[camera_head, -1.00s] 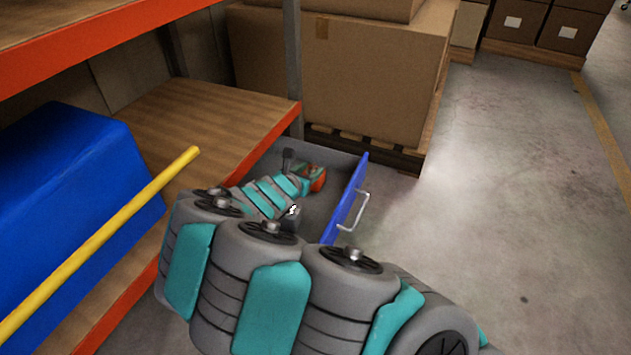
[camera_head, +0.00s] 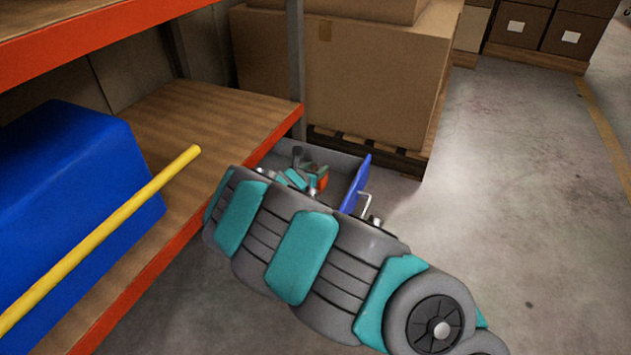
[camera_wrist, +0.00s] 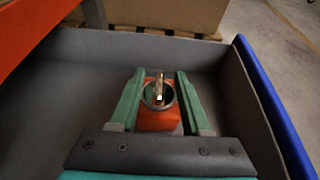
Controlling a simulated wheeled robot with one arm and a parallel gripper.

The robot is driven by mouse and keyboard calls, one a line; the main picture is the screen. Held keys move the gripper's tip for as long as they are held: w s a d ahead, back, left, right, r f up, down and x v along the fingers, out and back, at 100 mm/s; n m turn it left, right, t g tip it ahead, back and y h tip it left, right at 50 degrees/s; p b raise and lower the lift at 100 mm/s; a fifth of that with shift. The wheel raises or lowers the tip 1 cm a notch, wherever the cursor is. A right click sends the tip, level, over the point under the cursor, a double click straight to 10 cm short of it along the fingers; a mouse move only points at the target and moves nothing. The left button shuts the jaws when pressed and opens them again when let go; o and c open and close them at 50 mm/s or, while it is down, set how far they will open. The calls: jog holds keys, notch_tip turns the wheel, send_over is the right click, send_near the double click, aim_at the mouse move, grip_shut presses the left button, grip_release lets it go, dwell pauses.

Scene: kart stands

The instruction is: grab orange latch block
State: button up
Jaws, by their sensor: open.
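The orange latch block (camera_wrist: 160,119) lies in a grey drawer (camera_wrist: 85,75). A round ring with a small metal piece shows on it in the wrist view. My gripper (camera_wrist: 158,85) is open, with its green fingers on either side of the block. I cannot tell whether the fingers touch it. In the head view a bit of the orange block (camera_head: 323,181) shows beside my gripper (camera_head: 311,172), and my arm hides most of the drawer.
The drawer's blue front (camera_head: 355,184) with a metal handle (camera_head: 365,203) stands at the right. A shelf (camera_head: 200,120) with a blue bin (camera_head: 75,185) and a yellow bar (camera_head: 100,240) is at left. Cardboard boxes (camera_head: 345,75) stand behind. Floor at right is clear.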

grip_shut()
dwell(1.4)
